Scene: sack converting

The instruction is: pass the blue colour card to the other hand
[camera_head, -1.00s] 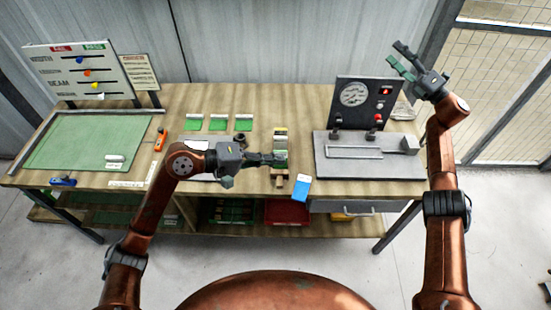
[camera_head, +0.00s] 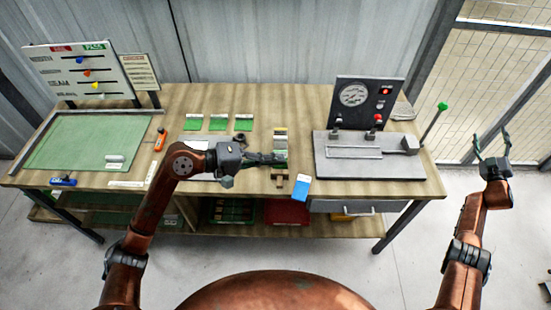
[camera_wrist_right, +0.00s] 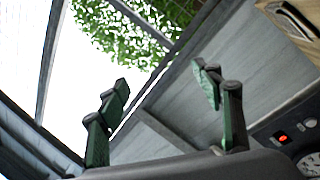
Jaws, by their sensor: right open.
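The blue colour card (camera_head: 301,188), with a white upper end, is at the bench's front edge in the head view. It lies tilted, just right of a small wooden holder (camera_head: 280,178). My left gripper (camera_head: 284,159) is above the bench near that holder, behind and left of the card. A gap shows between its fingertips and the card. Whether its fingers are apart is unclear. My right gripper (camera_head: 492,143) is open and empty, off the bench's right end with fingers pointing up. Its spread fingers also show in the right wrist view (camera_wrist_right: 170,105), with nothing between them.
A gauge panel (camera_head: 368,103) with a grey base plate (camera_head: 370,169) stands on the right of the bench. A rod with a green knob (camera_head: 442,106) rises at its right end. Green cards (camera_head: 219,123) and a green mat (camera_head: 80,141) lie farther left.

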